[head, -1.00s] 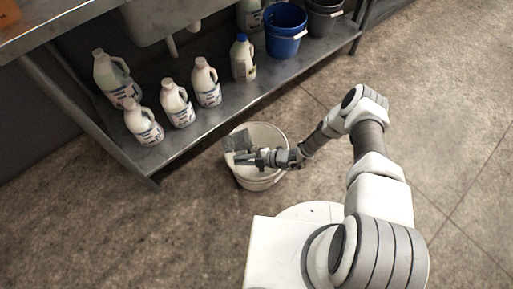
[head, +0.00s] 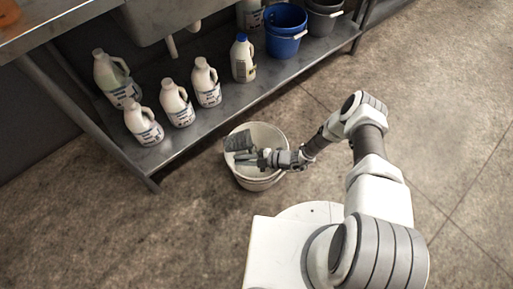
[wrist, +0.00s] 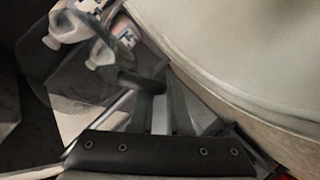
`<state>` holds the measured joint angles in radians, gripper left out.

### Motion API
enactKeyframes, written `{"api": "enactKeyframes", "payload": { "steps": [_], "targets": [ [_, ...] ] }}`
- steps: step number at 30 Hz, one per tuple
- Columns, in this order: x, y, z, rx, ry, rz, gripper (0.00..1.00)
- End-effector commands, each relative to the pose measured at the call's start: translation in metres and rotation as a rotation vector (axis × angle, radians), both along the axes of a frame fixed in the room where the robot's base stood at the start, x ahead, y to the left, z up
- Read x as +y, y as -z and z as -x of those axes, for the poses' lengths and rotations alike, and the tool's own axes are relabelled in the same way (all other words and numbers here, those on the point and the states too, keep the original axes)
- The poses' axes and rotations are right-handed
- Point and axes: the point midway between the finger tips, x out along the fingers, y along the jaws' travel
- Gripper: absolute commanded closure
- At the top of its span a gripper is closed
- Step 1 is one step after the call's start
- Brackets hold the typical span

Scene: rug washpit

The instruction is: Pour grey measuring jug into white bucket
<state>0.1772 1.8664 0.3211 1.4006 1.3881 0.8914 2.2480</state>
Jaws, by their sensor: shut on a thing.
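The white bucket (head: 258,182) stands on the floor beside the metal shelf. The small grey measuring jug (head: 237,142) is over the bucket's mouth, tipped well over from upright. My gripper (head: 250,157) is shut on the jug, above the bucket opening. In the wrist view, the see-through jug (wrist: 75,85) shows at the left beyond the gripper fingers (wrist: 160,112), and the bucket's pale wall (wrist: 245,40) fills the upper right. I cannot see any liquid in the jug or a stream leaving it.
A metal shelf (head: 215,115) runs along the left, holding several white bottles (head: 143,125), a blue bucket (head: 284,43) and a dark grey bucket (head: 322,22). Its corner leg (head: 152,184) is left of the white bucket. The floor (head: 450,130) at right is clear.

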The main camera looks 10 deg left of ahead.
Motion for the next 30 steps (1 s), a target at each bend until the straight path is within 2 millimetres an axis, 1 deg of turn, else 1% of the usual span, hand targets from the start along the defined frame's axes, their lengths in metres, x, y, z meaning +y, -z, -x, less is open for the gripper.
{"api": "enactKeyframes", "payload": {
  "steps": [30],
  "targets": [
    [-0.0002, -0.0064, -0.0003, 0.032, 0.001, -0.117, 1.00]
  ]
}}
